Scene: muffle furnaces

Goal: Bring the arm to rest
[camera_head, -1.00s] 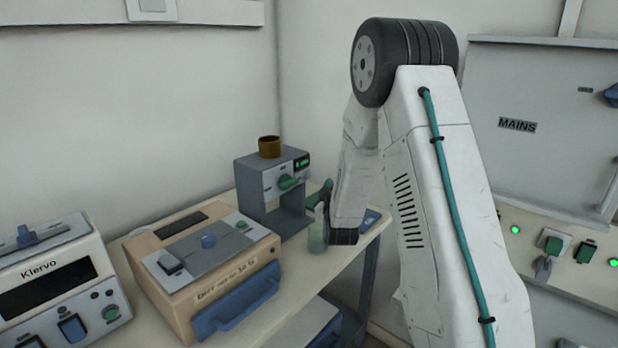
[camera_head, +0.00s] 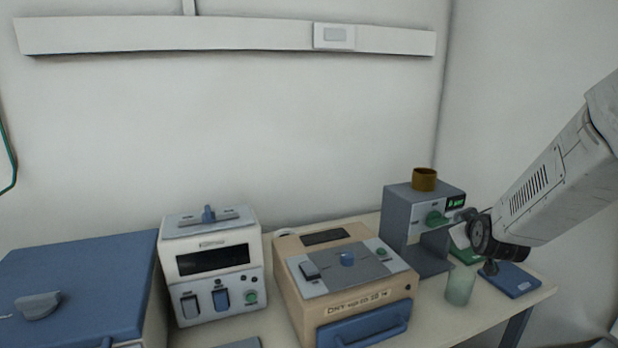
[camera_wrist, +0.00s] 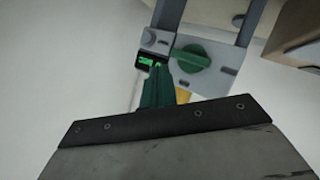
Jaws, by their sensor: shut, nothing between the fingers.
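My arm comes in from the right in the head view, bent down over the right end of the bench. My gripper shows in the wrist view (camera_wrist: 157,72) as green fingers shut together, with nothing between them. They point toward the grey stand (camera_head: 398,215), which has a green knob and a lit green display. The stand also shows upside down in the wrist view (camera_wrist: 190,62). In the head view my wrist is just right of this stand, and the fingers are hard to make out. Contact between them cannot be told.
A brown cup (camera_head: 424,180) sits on the stand. A pale green jar (camera_head: 460,287) and a blue plate (camera_head: 515,281) are below my wrist. A beige furnace (camera_head: 300,300), a white unit (camera_head: 212,262) and a blue box (camera_head: 75,275) stand leftward.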

